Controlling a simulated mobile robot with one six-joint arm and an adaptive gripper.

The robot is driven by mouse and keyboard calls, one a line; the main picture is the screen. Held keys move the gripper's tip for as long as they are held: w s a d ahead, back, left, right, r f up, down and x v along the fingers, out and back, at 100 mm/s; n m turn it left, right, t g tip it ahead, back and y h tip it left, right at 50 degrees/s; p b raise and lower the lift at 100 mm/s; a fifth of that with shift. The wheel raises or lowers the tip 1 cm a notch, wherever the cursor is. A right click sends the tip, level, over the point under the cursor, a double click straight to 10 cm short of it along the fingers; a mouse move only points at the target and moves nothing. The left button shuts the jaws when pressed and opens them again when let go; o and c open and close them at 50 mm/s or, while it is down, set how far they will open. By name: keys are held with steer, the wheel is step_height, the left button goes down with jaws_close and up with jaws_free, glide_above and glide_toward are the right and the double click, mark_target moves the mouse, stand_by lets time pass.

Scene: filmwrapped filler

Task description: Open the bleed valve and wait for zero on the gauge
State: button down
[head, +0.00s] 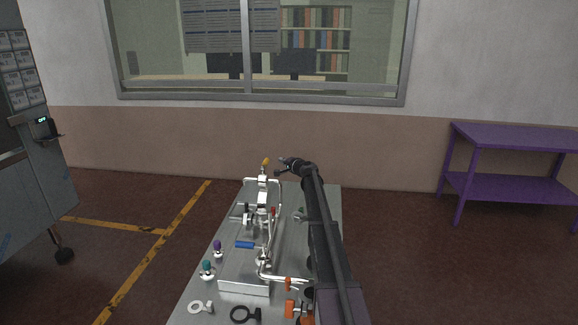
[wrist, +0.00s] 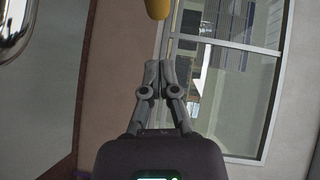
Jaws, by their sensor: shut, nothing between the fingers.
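A metal pipe assembly (head: 262,195) stands on a grey bench top in the head view. A small yellow knob (head: 266,161) tops its far end; a yellow rounded end also shows at the top edge of the wrist view (wrist: 157,8). I cannot tell whether this is the bleed valve. A thin red-tipped handle (head: 273,211) is nearer. No readable gauge face shows. My gripper (head: 281,160) is just right of the yellow knob, apart from it. In the wrist view my gripper (wrist: 160,66) has its fingers together, with nothing between them.
A purple table (head: 510,138) stands right, a grey cabinet (head: 30,190) left. A window (head: 260,94) is behind.

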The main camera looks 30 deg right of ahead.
mark_target(265, 166)
steer(key=w+a, duration=0.2)
steer(key=a, duration=0.1)
steer(key=shift+w+a+f+b, duration=0.15)
steer(key=shift+f+b, duration=0.2)
steer(key=shift+f, duration=0.05)
